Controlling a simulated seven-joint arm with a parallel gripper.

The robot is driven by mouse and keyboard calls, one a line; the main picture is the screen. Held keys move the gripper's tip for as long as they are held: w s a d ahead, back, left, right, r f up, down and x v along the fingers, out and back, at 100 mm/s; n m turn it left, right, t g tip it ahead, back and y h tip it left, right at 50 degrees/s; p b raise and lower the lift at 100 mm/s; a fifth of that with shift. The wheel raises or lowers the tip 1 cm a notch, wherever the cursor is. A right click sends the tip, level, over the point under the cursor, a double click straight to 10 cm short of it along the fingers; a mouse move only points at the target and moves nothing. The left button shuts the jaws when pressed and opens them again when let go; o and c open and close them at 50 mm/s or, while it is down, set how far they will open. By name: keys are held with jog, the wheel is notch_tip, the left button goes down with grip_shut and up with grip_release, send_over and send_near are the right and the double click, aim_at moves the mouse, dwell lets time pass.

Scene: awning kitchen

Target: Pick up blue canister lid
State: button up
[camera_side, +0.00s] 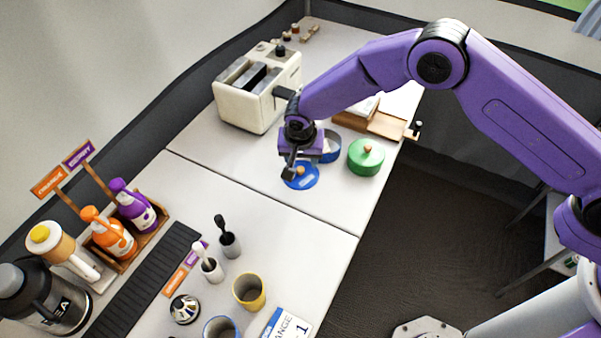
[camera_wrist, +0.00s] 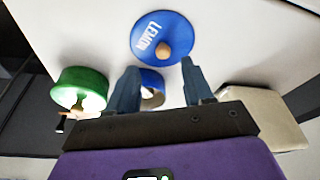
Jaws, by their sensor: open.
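The blue canister lid (camera_side: 303,178) lies flat on the white counter, with a small wooden knob. In the wrist view the lid (camera_wrist: 148,36) carries the word LEMON and its knob stands up from it. The open blue canister (camera_side: 328,146) stands just behind the lid, partly hidden by my gripper; it also shows between the fingers in the wrist view (camera_wrist: 152,80). My gripper (camera_side: 289,174) is open and empty, above the counter at the lid's left edge in the side view. In the wrist view its fingertips (camera_wrist: 160,66) are apart, with the lid beyond them.
A green lidded canister (camera_side: 366,158) stands to the right of the blue one. A cream toaster (camera_side: 258,90) stands behind to the left, and a wooden board (camera_side: 385,124) lies behind. Bottles, brushes and cups crowd the nearer counter. Counter in front of the lid is clear.

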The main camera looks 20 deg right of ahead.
aim_at(300, 169)
jog(key=shift+x, duration=2.7)
jog(key=shift+w+a, duration=0.1)
jog(key=shift+a, duration=0.1)
grip_shut()
